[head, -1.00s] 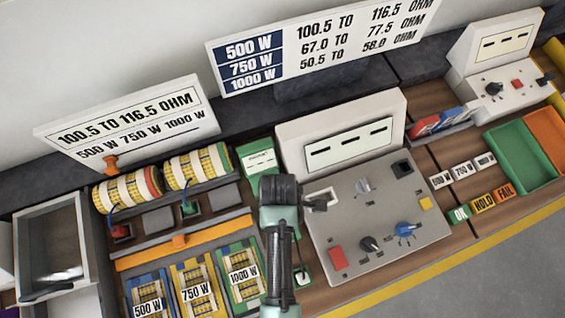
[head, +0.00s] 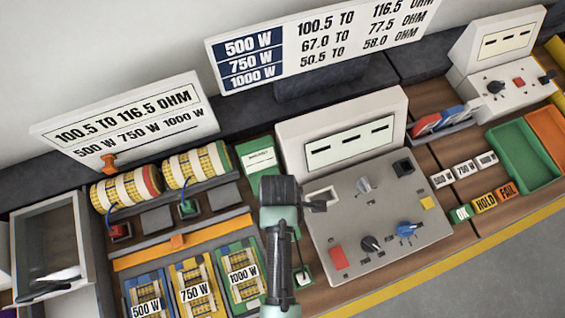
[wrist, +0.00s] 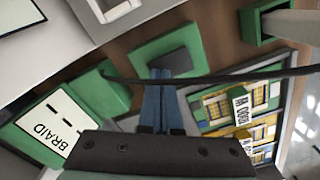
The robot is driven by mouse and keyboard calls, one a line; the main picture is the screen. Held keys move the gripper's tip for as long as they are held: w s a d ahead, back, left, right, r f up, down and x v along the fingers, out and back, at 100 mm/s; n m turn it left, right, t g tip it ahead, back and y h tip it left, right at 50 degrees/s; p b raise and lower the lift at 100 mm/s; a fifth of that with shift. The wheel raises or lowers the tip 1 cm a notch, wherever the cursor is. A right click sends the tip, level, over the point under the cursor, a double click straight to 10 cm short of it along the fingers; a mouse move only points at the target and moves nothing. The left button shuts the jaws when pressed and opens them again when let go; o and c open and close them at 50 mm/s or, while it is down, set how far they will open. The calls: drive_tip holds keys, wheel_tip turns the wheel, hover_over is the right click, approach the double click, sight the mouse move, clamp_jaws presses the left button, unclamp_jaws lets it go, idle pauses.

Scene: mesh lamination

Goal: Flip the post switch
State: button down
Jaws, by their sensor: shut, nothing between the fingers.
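My gripper (head: 318,204) is shut and empty, above the bench at the left edge of the grey console. In the wrist view its blue-grey fingers (wrist: 162,100) are together, pointing at a green block with a dark grey top (wrist: 172,62); I cannot tell whether they touch it. A small green-edged unit with a pale top and dark lever (head: 304,276) stands just right of my arm in the head view. It may be the post switch, but no label shows. In the wrist view a green base with a pale post (wrist: 264,22) is at top right, perhaps the same unit.
The console (head: 350,235) with knobs and a red button is close on the right. A green BRAID card (wrist: 58,122) lies near my gripper. The 1000 W tray (head: 240,292) is left of my arm. A thin dark bar (wrist: 225,78) crosses the wrist view.

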drive_tip(key=shift+f, duration=0.25)
drive_tip(key=shift+r, duration=0.1)
wheel_tip(320, 180, up, 7)
drive_tip(key=p, duration=0.7)
drive_tip(key=shift+p, duration=0.3)
idle(0.3)
